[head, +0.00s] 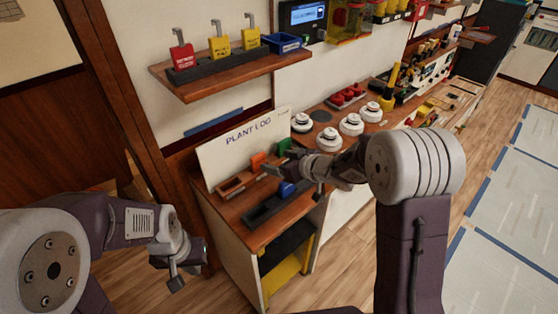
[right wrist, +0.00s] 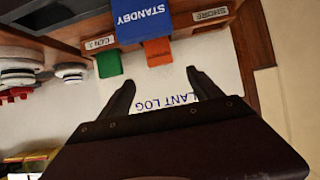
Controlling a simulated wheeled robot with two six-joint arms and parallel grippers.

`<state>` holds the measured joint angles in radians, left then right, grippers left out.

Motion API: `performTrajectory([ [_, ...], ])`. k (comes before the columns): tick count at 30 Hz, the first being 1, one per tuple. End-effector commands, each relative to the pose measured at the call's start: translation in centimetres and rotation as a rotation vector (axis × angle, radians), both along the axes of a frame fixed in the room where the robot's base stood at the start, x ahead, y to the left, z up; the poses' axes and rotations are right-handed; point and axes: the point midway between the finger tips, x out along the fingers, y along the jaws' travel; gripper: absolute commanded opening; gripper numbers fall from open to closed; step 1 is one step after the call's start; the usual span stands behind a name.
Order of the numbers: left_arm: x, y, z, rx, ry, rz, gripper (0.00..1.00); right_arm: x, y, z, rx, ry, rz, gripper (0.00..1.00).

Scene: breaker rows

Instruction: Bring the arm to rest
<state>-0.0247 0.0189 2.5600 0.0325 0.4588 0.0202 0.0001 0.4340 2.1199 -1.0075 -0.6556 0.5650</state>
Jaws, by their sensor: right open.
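My right gripper (head: 290,168) is over the wooden counter (head: 225,215), in front of the white PLANT LOG board (head: 235,143). In the right wrist view its two fingers (right wrist: 160,78) are apart with nothing between them. Beyond the fingertips are a green block (right wrist: 109,63), an orange block (right wrist: 157,52) and a blue STANDBY piece (right wrist: 141,22). In the head view the blue piece (head: 288,189) sits at a dark tray, below the right gripper. My left gripper (head: 180,268) hangs low at the left, clear of the counter; its jaw opening is unclear.
A wall shelf (head: 225,78) holds red and yellow padlocks and a blue bin (head: 284,43). White round knobs (head: 351,124) and red buttons (head: 345,96) stand along the counter to the right.

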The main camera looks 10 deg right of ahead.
Motion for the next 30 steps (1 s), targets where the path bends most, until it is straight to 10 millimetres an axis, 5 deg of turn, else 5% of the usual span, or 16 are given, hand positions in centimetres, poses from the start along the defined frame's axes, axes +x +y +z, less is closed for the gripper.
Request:
performTrajectory([
  [8, 0.0, 0.0, 0.1, 0.0, 0.0, 0.0, 0.0, 0.0, 0.1, 0.1, 0.0, -0.001, 0.0, 0.74],
  [12, 0.0, 0.0, 0.9, 0.0, 0.0, 0.0, 0.0, -0.3, 0.2, 4.5, 0.011, -0.063, -0.01, 0.74],
  [14, 0.0, 0.0, 1.3, 0.0, 0.0, 0.0, 0.0, -1.3, -2.0, 6.0, 0.021, -0.035, -0.144, 0.74],
  [18, 0.0, 0.0, 1.7, 0.0, 0.0, 0.0, 0.0, -7.6, -9.5, 1.6, -0.087, 0.235, -0.492, 0.74],
  [21, 0.0, 0.0, 1.8, 0.0, 0.0, 0.0, 0.0, -14.2, -12.0, -2.5, -0.155, 0.482, -0.615, 0.74],
  [25, 0.0, 0.0, 1.7, 0.0, 0.0, 0.0, 0.0, -21.8, -12.2, -6.1, -0.209, 0.767, -0.655, 0.74],
  [30, 0.0, 0.0, 1.7, 0.0, 0.0, 0.0, 0.0, -26.4, -11.6, -7.2, -0.261, 0.947, -0.606, 0.74],
])
